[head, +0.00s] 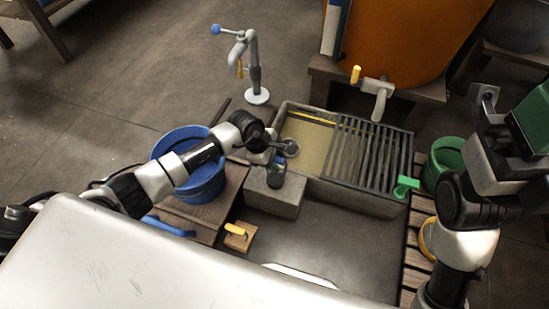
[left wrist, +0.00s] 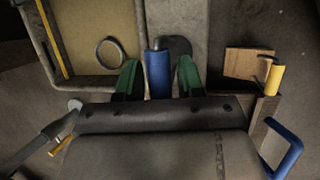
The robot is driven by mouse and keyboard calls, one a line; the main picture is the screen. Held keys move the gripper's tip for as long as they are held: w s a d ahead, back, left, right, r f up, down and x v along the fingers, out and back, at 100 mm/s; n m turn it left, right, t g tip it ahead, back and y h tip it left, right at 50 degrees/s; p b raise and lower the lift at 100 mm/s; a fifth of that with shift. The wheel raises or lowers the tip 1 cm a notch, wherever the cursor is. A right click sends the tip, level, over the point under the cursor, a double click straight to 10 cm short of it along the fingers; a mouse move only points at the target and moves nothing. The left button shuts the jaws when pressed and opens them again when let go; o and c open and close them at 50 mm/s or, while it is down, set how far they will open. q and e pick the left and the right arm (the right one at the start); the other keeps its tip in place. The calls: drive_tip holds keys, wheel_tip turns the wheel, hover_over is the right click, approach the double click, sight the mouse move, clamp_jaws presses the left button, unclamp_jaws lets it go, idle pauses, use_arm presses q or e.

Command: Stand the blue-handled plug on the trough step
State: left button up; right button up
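The blue-handled plug (left wrist: 158,72) stands on the grey trough step (head: 275,190), its blue handle between my left gripper's green fingers in the left wrist view. It also shows as a small dark blue shape in the head view (head: 277,172), partly covered by my gripper. My left gripper (left wrist: 159,78) is open around the handle, with a narrow gap visible on each side. The handle's lower end is hidden by the gripper body. My right gripper is at the head view's right edge, partly cut off; its finger opening cannot be made out.
The trough (head: 305,140) has a dark grate (head: 370,150) on its right and a round drain ring (head: 290,148). A blue bucket (head: 205,185) stands left, a green one (head: 446,155) right. A yellow-handled wooden block (head: 239,237) lies in front of the step.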

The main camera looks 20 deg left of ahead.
use_arm(q)
drive_tip(key=shift+o, duration=0.6)
